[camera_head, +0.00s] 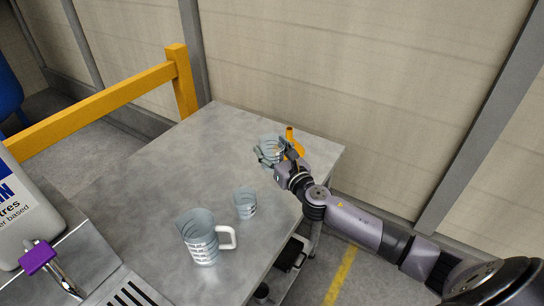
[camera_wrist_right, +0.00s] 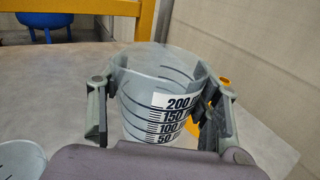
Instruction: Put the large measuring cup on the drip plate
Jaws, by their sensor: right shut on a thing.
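The large measuring cup (camera_head: 271,143), clear with black level lines, is near the far right part of the metal table. My right gripper (camera_head: 272,155) is shut on it, one finger on each side. In the right wrist view the cup (camera_wrist_right: 150,88) is upright between the fingers, with marks from 50 to 200; its base is hidden, so I cannot tell whether it touches the table. The drip plate (camera_head: 128,292), a slotted metal plate, is at the lower left edge, partly cut off. My left gripper is not in view.
A smaller measuring cup (camera_head: 246,204) and a handled measuring jug (camera_head: 202,244) stand on the table (camera_head: 150,185). A white canister (camera_head: 25,215) with a purple-handled tap (camera_head: 38,258) is at left. An orange object (camera_head: 291,137) is beside my right gripper. The table's left middle is clear.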

